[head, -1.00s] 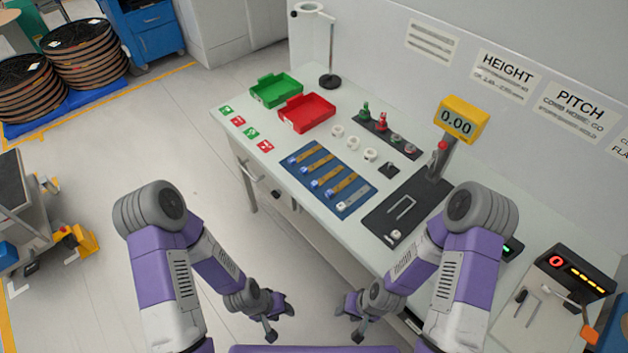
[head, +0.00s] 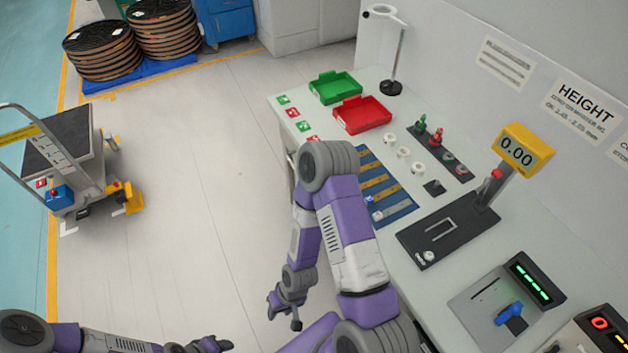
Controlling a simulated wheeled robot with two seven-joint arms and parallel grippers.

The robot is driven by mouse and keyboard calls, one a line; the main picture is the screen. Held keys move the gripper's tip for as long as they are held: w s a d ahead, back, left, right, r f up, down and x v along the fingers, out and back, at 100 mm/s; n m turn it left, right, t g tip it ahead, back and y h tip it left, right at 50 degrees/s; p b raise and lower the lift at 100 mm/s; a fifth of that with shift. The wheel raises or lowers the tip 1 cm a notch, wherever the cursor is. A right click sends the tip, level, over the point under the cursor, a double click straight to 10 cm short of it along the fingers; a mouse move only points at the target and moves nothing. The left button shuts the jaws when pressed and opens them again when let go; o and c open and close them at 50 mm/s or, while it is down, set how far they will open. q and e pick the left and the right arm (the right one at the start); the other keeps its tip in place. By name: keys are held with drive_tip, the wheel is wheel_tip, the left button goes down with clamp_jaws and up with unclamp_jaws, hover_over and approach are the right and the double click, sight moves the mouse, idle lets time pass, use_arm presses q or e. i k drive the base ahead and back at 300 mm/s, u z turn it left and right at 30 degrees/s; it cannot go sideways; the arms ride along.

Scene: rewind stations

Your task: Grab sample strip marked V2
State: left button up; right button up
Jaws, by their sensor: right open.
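A blue mat (head: 363,154) on the bench carries several strips side by side: brownish ones (head: 376,182) and a grey one (head: 394,210) nearest me. Any markings on them are too small to read, so I cannot tell which is V2. My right arm hides the left ends of some strips. My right gripper (head: 283,308) is open and empty, low over the floor left of the bench, well apart from the mat. My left gripper (head: 216,345) is at the bottom edge, away from the bench; its jaws are unclear.
A green tray (head: 336,88) and a red tray (head: 362,115) stand behind the mat. White rings (head: 403,153) and a dark gauge base (head: 417,239) with a 0.00 display (head: 518,151) lie to its right. A cart (head: 70,145) stands left; the floor between is clear.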

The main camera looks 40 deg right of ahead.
sight(385, 177)
drive_tip(key=u, duration=0.1)
drive_tip(key=i, duration=2.85)
drive_tip(key=z, duration=3.5)
